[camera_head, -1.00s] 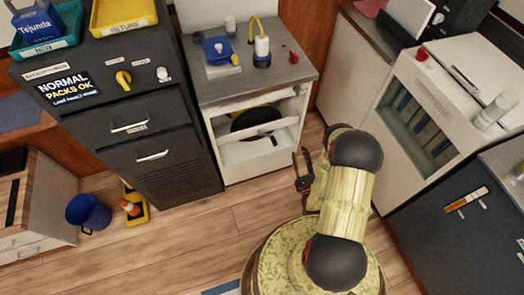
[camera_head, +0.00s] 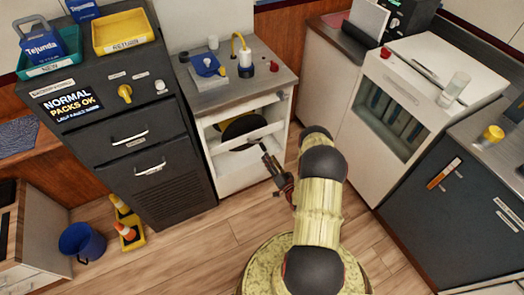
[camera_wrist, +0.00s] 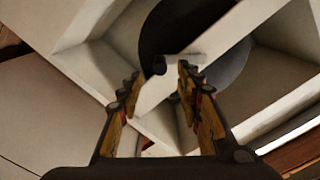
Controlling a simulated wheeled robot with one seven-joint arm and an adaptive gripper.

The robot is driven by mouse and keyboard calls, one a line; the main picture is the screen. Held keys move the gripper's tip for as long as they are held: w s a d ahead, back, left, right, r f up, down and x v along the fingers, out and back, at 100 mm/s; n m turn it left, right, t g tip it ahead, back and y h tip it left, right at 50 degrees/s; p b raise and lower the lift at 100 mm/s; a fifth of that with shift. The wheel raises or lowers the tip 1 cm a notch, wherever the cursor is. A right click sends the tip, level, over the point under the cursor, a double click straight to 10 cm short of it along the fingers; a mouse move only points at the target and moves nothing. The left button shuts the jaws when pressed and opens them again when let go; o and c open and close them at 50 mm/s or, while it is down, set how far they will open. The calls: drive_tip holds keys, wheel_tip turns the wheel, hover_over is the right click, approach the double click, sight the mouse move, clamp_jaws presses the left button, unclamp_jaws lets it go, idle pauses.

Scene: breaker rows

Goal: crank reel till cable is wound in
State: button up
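A dark round disc (camera_head: 234,128) with a yellow part beside it sits inside the open front of the white cabinet (camera_head: 241,174); it looks like the reel. A pale bar crosses in front of it. The disc also shows in the wrist view (camera_wrist: 180,28), with a small pale piece low on it that may be the crank; I cannot tell. My gripper (camera_head: 265,155) is at the cabinet's lower right front. In the wrist view my gripper (camera_wrist: 159,72) is open, its two fingers apart with nothing held, below the disc. No cable is clearly visible inside the cabinet.
A blue device (camera_head: 207,65), a yellow-corded canister (camera_head: 244,64) and a red knob (camera_head: 274,66) are on the cabinet top. A dark drawer unit (camera_head: 152,177) stands left, a white appliance (camera_head: 432,60) right. A blue bucket (camera_head: 82,242) and orange cones are on the floor, which is otherwise clear.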

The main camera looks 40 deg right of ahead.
sight(264, 149)
drive_tip(key=b+x, duration=0.2)
drive_tip(key=x, duration=0.5)
drive_tip(key=shift+w, duration=0.25)
clamp_jaws()
idle(0.3)
idle(0.4)
